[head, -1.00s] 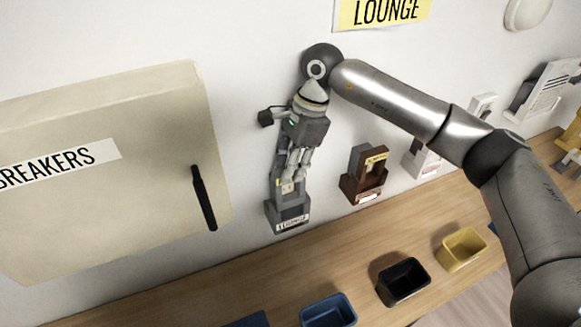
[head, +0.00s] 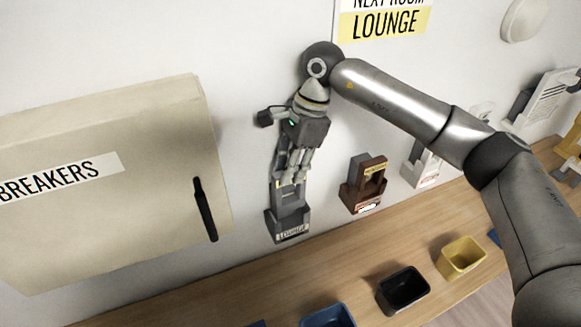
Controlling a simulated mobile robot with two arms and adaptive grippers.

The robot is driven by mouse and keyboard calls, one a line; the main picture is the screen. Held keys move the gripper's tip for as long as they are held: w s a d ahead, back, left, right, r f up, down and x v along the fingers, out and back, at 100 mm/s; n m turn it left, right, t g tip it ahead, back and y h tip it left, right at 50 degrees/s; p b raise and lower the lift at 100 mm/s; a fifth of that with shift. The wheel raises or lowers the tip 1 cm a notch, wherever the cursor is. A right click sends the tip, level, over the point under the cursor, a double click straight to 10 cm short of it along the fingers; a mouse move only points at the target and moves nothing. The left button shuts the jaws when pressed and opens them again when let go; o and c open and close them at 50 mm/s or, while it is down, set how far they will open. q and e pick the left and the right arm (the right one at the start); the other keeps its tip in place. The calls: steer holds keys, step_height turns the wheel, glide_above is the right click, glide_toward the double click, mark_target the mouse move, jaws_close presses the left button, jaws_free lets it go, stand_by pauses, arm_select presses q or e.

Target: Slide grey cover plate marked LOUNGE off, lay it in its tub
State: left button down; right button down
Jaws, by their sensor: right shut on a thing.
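The grey cover plate (head: 290,198) stands upright on the wall, partly hidden by my right fingers. Its lower end is at a grey wall holder (head: 287,222) with a white label reading LOUNGE (head: 292,233). My right gripper (head: 292,181) reaches down from above and is shut on the plate's upper part, above the holder. I cannot tell how much of the plate is still inside the holder. I cannot tell which tub belongs to it. My left gripper is not in view.
A shelf below holds a blue tub (head: 328,316), a black tub (head: 404,290) and a yellow tub (head: 462,257). A brown fixture (head: 364,188) and a white one (head: 422,170) are to the right. A breaker cabinet (head: 110,190) juts out at left.

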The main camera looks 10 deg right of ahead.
steer(key=shift+r+p, duration=0.65)
steer(key=shift+r, duration=1.35)
